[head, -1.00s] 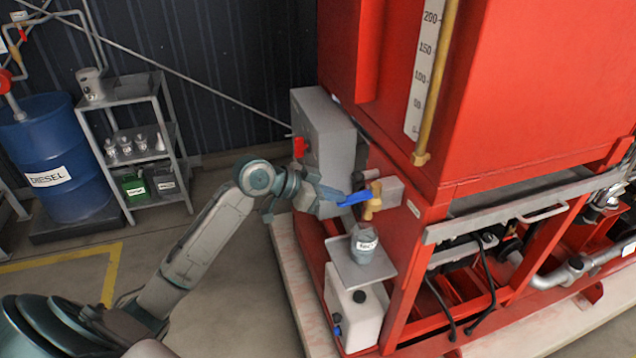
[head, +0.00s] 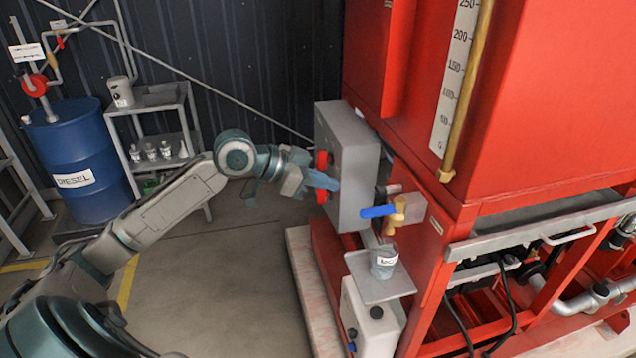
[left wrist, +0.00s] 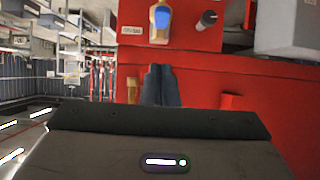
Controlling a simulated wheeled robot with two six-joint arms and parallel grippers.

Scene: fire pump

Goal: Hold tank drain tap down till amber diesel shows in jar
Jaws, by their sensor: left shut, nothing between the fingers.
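The brass drain tap (head: 397,217) with a blue lever (head: 377,211) sticks out from the red tank frame. The lever points left, about level. A small grey jar (head: 384,265) with a white label stands on a ledge (head: 390,290) below the tap. I see no amber in the jar, but its contents are hard to make out. My left gripper (head: 333,184) is shut and empty, to the left of the lever and apart from it. In the left wrist view the shut fingers (left wrist: 161,85) show below the tap's blue lever (left wrist: 161,18).
A grey box (head: 350,160) with red knobs (head: 322,160) stands close behind my left gripper. A white container (head: 375,325) sits under the ledge. A blue diesel drum (head: 85,155) and a metal shelf (head: 160,97) stand at the back left. Open floor lies between.

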